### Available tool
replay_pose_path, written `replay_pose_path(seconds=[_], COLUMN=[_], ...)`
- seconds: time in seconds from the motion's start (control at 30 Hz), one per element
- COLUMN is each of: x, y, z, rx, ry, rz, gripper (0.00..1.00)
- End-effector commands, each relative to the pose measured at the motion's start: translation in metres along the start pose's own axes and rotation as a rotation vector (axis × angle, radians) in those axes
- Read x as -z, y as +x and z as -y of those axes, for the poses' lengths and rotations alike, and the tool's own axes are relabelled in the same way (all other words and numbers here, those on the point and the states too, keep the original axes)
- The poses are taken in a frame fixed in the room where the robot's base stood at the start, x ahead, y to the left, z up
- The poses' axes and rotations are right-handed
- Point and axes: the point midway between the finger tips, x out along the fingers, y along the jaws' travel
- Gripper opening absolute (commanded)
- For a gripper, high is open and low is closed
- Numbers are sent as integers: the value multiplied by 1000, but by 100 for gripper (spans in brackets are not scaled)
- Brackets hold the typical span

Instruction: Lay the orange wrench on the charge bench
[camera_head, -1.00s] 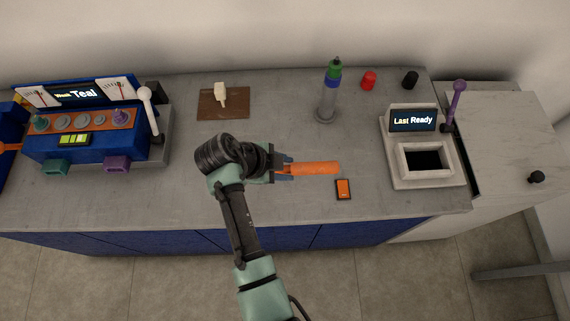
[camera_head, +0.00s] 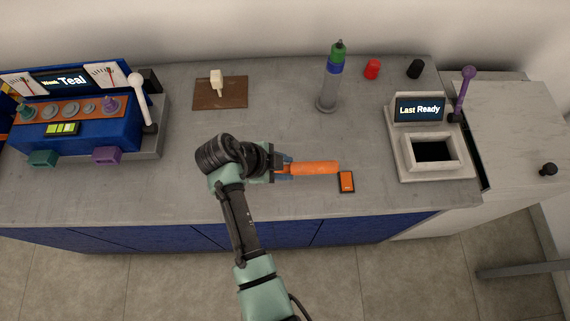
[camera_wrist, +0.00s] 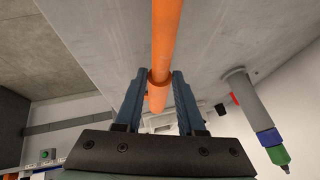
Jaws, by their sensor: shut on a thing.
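The orange wrench (camera_head: 318,168) shows as an orange bar pointing right from my gripper (camera_head: 283,170). My gripper is shut on it at its left end. In the wrist view the orange bar (camera_wrist: 165,40) runs up from between the two dark blue fingers (camera_wrist: 157,95). The wrench is over the grey bench top (camera_head: 250,135), near its front part. I cannot tell whether it touches the surface. Its gripped end is partly hidden by the fingers.
A small orange-faced device (camera_head: 346,181) lies just right of the wrench tip. A grey cylinder with blue and green top (camera_head: 328,90) stands behind. A blue console (camera_head: 85,130) is left; a grey unit reading "Last Ready" (camera_head: 398,160) is right. A brown board (camera_head: 222,101) lies at back left.

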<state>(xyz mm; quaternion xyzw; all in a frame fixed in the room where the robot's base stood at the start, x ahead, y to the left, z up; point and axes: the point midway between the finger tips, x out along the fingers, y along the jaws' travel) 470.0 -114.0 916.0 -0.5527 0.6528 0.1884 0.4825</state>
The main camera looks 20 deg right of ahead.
Motion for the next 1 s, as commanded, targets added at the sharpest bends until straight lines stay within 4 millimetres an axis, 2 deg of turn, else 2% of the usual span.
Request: replay_pose_path(seconds=[0.93,0.97,1.0], x=[-6,-6,-6], y=[10,10,10], z=[-3,-2,-2], rx=[3,3,3], ry=[1,2,2], rz=[0,0,0], gripper=[0,40,47])
